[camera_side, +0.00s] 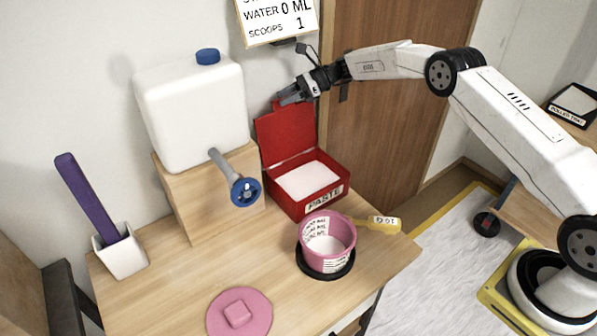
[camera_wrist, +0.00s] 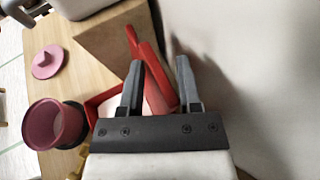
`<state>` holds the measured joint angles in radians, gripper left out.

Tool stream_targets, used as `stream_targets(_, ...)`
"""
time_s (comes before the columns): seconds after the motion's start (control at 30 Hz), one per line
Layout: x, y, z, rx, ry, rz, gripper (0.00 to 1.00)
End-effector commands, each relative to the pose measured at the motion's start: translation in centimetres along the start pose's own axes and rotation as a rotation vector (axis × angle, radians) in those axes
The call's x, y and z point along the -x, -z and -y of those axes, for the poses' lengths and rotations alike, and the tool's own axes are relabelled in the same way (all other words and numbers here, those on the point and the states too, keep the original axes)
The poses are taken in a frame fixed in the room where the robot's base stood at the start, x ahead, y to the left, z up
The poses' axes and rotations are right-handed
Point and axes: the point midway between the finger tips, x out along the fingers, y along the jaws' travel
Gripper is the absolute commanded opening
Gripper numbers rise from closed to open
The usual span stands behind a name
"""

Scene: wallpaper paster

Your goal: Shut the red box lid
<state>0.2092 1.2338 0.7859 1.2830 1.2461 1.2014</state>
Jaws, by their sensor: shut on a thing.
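The red box (camera_side: 318,197), labelled PASTE, stands on the wooden table and holds white powder. Its red lid (camera_side: 286,138) stands open, roughly upright at the back of the box. My gripper (camera_side: 285,98) is at the lid's top edge, shut on the lid. In the wrist view the lid (camera_wrist: 154,72) rises between the two fingers of my gripper (camera_wrist: 158,70). Part of the box (camera_wrist: 95,103) shows beside the left finger; the rest is hidden behind the gripper.
A pink pot (camera_side: 312,240) on a black disc and a yellow scoop (camera_side: 384,224) are in front of the box. A white water tank (camera_side: 190,110) with a blue-ended spout (camera_side: 245,190) stands left on a wooden block. A pink lid (camera_side: 252,312) lies at the front.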

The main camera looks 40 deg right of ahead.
Motion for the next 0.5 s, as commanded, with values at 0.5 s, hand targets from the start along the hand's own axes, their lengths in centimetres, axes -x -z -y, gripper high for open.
stream_targets(0.5,0.4,0.5,-1.1,0.094,0.045,0.043,0.0)
